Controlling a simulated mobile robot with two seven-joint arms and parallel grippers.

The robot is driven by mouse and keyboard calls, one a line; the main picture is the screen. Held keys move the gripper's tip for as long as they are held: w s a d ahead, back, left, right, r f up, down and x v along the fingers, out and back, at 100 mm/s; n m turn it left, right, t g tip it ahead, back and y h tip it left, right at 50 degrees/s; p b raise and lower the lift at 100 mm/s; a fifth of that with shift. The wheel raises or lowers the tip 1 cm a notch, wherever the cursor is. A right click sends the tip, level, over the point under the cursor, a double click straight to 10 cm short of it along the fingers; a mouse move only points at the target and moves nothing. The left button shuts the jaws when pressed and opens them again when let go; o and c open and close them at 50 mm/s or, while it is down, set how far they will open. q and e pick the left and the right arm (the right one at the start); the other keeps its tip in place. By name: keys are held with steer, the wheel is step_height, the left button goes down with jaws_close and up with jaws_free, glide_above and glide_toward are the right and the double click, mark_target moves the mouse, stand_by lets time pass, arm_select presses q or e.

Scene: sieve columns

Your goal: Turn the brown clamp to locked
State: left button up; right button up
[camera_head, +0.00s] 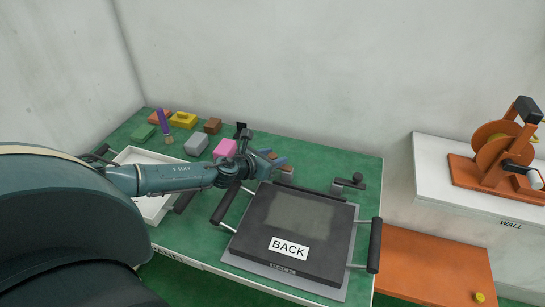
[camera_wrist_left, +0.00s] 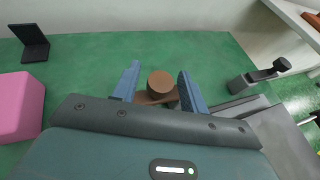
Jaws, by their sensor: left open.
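The brown clamp (camera_wrist_left: 160,84) shows in the left wrist view as a round brown knob on a brown arm, low over the green table. My left gripper (camera_head: 272,158) is open in the head view, just behind the far edge of the dark framed screen. In the left wrist view its two blue fingers (camera_wrist_left: 160,70) stand on either side of the brown knob, with a gap visible at each side. In the head view the gripper hides most of the clamp. My right gripper is not in view.
A dark grey clamp (camera_head: 351,182) stands to the right. A pink block (camera_head: 225,148), a grey block (camera_head: 197,143) and a white tray (camera_head: 128,155) are left. An orange crank device (camera_head: 497,150) stands on the white side bench.

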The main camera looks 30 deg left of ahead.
arm_select(q)
steer(key=shift+c, duration=0.4)
jaws_close()
stand_by(0.4)
